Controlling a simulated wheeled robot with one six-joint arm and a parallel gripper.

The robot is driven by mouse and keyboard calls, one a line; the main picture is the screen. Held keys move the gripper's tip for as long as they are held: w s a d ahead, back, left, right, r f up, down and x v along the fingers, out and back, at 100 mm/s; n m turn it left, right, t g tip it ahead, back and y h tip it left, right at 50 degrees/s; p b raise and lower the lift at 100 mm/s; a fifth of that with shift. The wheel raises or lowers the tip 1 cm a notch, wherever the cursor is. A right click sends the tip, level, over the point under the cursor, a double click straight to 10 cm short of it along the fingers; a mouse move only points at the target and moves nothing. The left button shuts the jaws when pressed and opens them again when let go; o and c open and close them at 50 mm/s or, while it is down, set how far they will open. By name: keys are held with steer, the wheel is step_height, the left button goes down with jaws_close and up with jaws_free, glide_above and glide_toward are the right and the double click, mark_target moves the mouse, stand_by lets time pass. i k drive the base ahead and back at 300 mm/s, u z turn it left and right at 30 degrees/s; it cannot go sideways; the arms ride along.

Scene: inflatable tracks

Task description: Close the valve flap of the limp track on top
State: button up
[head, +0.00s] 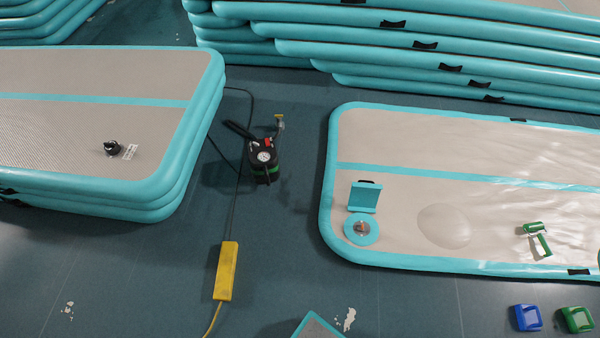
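A wrinkled, limp track (410,143) with a grey top and teal edges lies at the right. Its valve (361,229) sits in a round teal patch near the left end, with a small orange and metal centre. A teal valve flap (364,194) stands up just behind the valve, open, with a dark strip along its top edge. The valve is uncovered. A rounded bulge (444,226) shows in the grey top right of the valve. My gripper is not in view.
A green-and-white tool (538,239) lies on the limp track. A black pump (264,158) with a gauge and a yellow power strip (226,271) stand on the floor to the left. Blue (527,318) and green (577,320) blocks lie at front right. Stacked tracks (210,110) stand left.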

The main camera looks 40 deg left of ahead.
mark_target(364, 197)
steer(key=u, duration=1.05)
steer(key=i, duration=1)
